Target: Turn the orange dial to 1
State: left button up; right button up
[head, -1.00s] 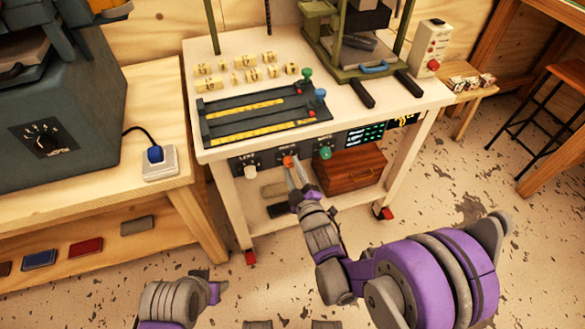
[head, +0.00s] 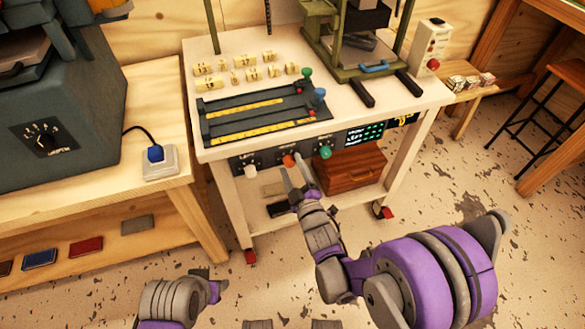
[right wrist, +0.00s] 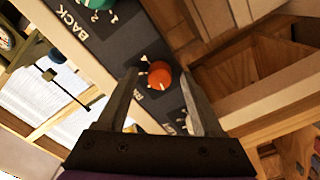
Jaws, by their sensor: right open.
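The orange dial (head: 288,160) sits on the dark front panel (head: 270,157) of the white workbench, between a white dial and a green dial. In the right wrist view the orange dial (right wrist: 160,75) is round, with small pale marks beside it; I cannot read its setting. My right gripper (head: 293,171) is open just in front of the panel. In the right wrist view its fingertips (right wrist: 158,78) lie on either side of the dial in the picture; I see no clear contact.
The green dial (head: 325,152) is to the right and the white dial (head: 250,170) to the left. A wooden box (head: 350,170) stands on the shelf below. The bench top (head: 225,48) above holds several yellow blocks and a dark slotted fixture (head: 262,112).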

jog(key=v, duration=1)
jog(key=shift+s, duration=0.4)
jog(key=shift+d, duration=0.15)
